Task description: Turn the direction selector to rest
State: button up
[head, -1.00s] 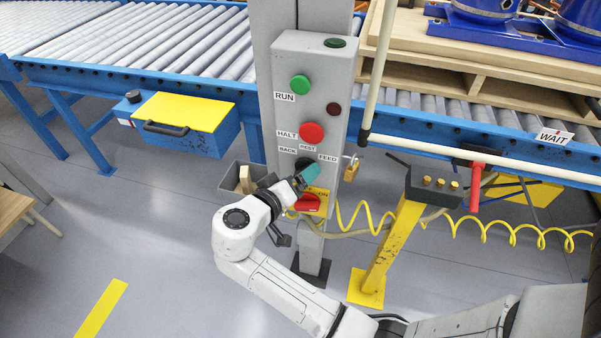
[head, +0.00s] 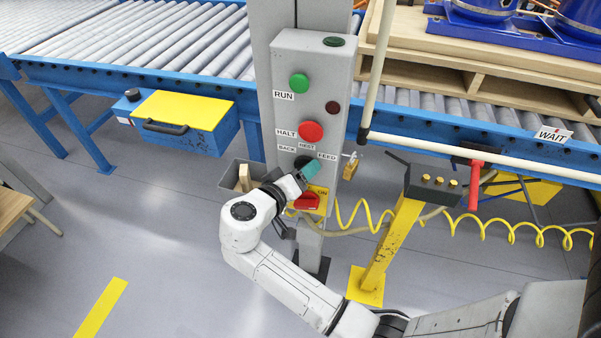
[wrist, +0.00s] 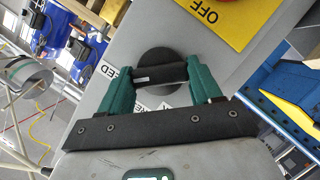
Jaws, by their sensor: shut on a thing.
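The direction selector (head: 302,160) is a round black knob on the front of the grey control post, under the labels BACK, REST and FEED. In the head view my gripper (head: 311,167) covers much of it. In the wrist view the selector (wrist: 158,57) shows as a black disc with a raised bar across it. The teal fingers of my gripper (wrist: 163,76) stand at the two ends of this bar, shut on it. A white mark on the bar lies at the end towards the partly hidden FEED label (wrist: 108,72). The REST label is largely hidden there.
A green RUN button (head: 299,83) and red HALT button (head: 311,132) sit above the selector. A red switch on a yellow plate (head: 307,202) is close below my gripper. A padlock (head: 354,164) hangs at the post's right side, with a yellow coiled hose (head: 388,217) beyond.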

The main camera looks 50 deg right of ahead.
jog(key=shift+c, duration=0.8)
jog(key=shift+w+a+f+n+g+h+p, duration=0.1)
jog(key=shift+n+g+h, duration=0.3)
jog(key=shift+n, duration=0.75)
jog(key=shift+s+d+f+n+g+h+p, duration=0.15)
jog(key=shift+n+h, duration=0.45)
jog(key=shift+n, duration=0.6)
jog(key=shift+w+a+n+g+h+p, duration=0.2)
jog(key=shift+n+h, duration=0.3)
jog(key=shift+n, duration=0.65)
jog(key=o, duration=1.1)
jog(key=shift+c, duration=0.2)
jog(key=shift+g, duration=0.25)
